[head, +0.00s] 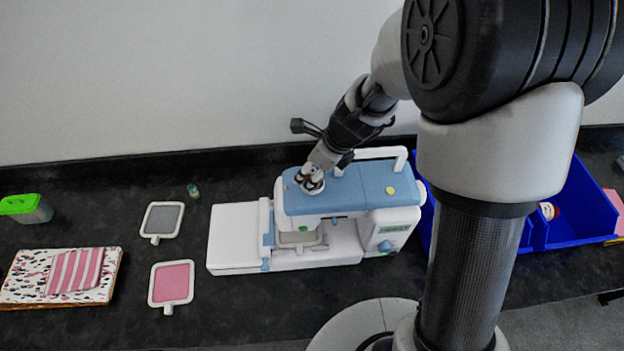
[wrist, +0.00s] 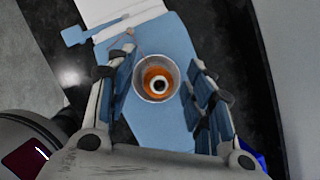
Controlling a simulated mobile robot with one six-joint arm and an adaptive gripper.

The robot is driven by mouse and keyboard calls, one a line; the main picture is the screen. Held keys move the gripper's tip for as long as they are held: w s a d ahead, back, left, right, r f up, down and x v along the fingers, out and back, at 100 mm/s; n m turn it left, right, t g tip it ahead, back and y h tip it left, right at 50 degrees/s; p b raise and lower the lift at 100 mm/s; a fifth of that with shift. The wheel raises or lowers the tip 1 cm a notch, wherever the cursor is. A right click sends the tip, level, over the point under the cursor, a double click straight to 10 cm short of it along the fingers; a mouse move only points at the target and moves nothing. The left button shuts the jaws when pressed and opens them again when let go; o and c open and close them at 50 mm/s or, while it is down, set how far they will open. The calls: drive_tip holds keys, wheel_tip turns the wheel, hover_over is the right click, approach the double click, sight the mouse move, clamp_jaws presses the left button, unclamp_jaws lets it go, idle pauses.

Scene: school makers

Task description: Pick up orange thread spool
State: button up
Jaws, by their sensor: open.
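The orange thread spool (wrist: 150,73) stands on the blue top of the sewing machine (head: 345,190). In the wrist view I see it end-on, with a pale round rim, an orange band and a dark centre hole. The machine's blue top (wrist: 165,125) also shows there. My gripper (wrist: 162,62) is open, with one finger to the left of the spool and one to the right, and gaps on both sides. In the head view my gripper (head: 312,182) points down over the left part of the machine top. I cannot make out the spool's orange colour there.
Blue bins (head: 575,210) stand right of the machine, behind my arm. Left on the dark counter are a grey hoop (head: 163,220), a pink hoop (head: 171,284), a small bottle (head: 193,190), folded fabric (head: 75,272) and a green-lidded container (head: 25,208). The wall is close behind.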

drive_tip(key=shift+c, duration=0.2)
drive_tip(key=c, duration=0.9)
